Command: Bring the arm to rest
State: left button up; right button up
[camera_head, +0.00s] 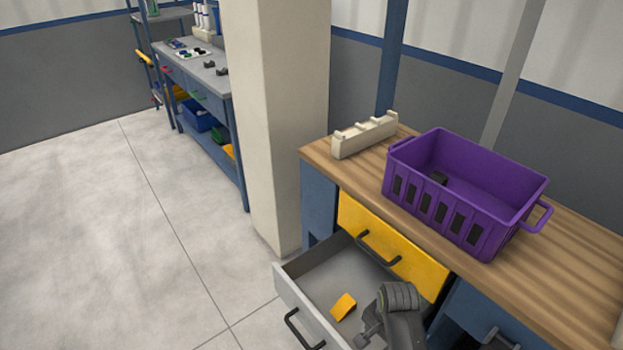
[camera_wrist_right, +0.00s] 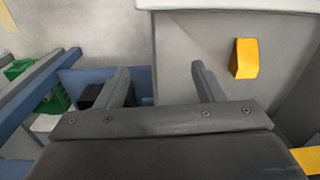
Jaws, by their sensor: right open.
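My right gripper (camera_wrist_right: 160,82) is open, with nothing between its two fingers in the right wrist view. In the head view my right arm (camera_head: 398,310) is at the bottom, over the right part of the open grey drawer (camera_head: 300,302). A yellow block (camera_head: 343,306) lies on the drawer floor, to the left of my gripper. The yellow block also shows in the right wrist view (camera_wrist_right: 244,58), apart from the fingers. My left gripper is out of view.
A wooden-topped workbench (camera_head: 338,171) carries a purple crate (camera_head: 520,187) with a small dark piece (camera_head: 439,178) inside, and a cream rack (camera_head: 365,137). A yellow drawer front (camera_head: 392,246) is below the top.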

jog(key=s+d+r+n+t+h, duration=0.1)
jog(key=s+d+r+n+t, duration=0.15)
jog(key=s+d, duration=0.7)
jog(key=s+d+r+n, duration=0.4)
jog(key=s+r+n, duration=0.3)
jog(key=s, duration=0.6)
notch_tip(320, 180, down, 22)
jog(key=d+p, duration=0.2)
jog(key=p, duration=0.1)
jog(key=s+a+f+g+p, duration=0.1)
jog(key=s+f+p, duration=0.1)
jog(key=s+f, duration=1.1)
jog(key=shift+s+a+g, duration=0.2)
jog(key=shift+s+g, duration=0.15)
jog(key=shift+s, duration=0.35)
jog(key=shift+m, duration=0.25)
